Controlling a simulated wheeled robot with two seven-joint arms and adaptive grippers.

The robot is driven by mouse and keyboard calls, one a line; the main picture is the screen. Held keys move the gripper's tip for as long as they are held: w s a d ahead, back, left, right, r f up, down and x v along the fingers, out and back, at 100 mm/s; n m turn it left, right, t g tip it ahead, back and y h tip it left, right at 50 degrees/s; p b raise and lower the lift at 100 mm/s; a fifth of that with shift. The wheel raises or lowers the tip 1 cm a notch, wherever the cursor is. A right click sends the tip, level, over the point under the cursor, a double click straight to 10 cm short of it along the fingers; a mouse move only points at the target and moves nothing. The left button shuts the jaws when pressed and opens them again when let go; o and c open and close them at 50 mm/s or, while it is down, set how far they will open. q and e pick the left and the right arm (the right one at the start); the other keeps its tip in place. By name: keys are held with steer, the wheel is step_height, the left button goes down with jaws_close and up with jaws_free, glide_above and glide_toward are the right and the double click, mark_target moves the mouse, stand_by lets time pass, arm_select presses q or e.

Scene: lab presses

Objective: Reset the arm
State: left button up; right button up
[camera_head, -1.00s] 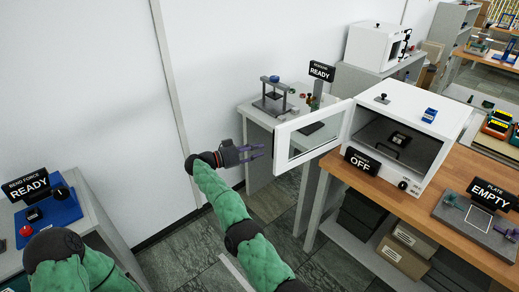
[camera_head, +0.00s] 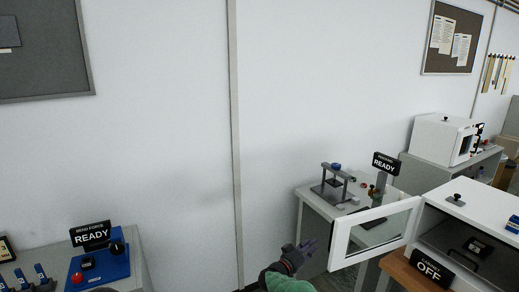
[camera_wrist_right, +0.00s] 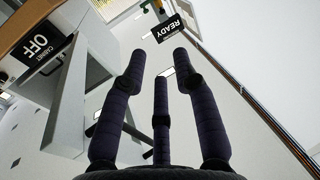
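My right gripper (camera_head: 307,246) shows at the bottom of the head view, left of the open cabinet door. Only its fingers, dark wrist and a bit of the green forearm are in the picture. In the right wrist view its dark fingers (camera_wrist_right: 160,85) are spread apart with nothing between them. It is empty and in free air. My left gripper is in neither view.
The white cabinet (camera_head: 487,215) has its door (camera_head: 375,235) open and a sign reading OFF (camera_head: 430,268). A press (camera_head: 335,185) marked READY stands behind the door. A blue bend force device (camera_head: 103,268) marked READY is at the lower left. Bare wall lies between.

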steer(key=s+a+f+n+y, duration=0.1)
steer(key=s+f+n+y, duration=0.2)
steer(key=f, duration=0.4)
steer(key=s+a+f+n+y, duration=0.1)
steer(key=s+f+n+y, duration=0.1)
steer(key=f+y, duration=0.45)
steer(key=s+a+f+n+g+y, duration=0.1)
steer(key=s+a+f+g+y, duration=0.15)
steer(key=s+f, duration=0.85)
steer(key=s+a+g+y, duration=0.2)
steer(key=s+g, duration=0.1)
steer(key=s, duration=1)
steer(key=s+a+f+g+y, duration=0.1)
steer(key=s+a+g+y, duration=0.1)
steer(key=s, duration=1.1)
steer(key=s+a+f+g+y, duration=0.1)
steer(key=s+g, duration=0.3)
steer(key=s, duration=0.8)
steer(key=shift+s+a+g+y, duration=0.4)
steer(key=shift+a+y, duration=0.1)
steer(key=shift+a, duration=0.15)
steer(key=shift+d, duration=0.1)
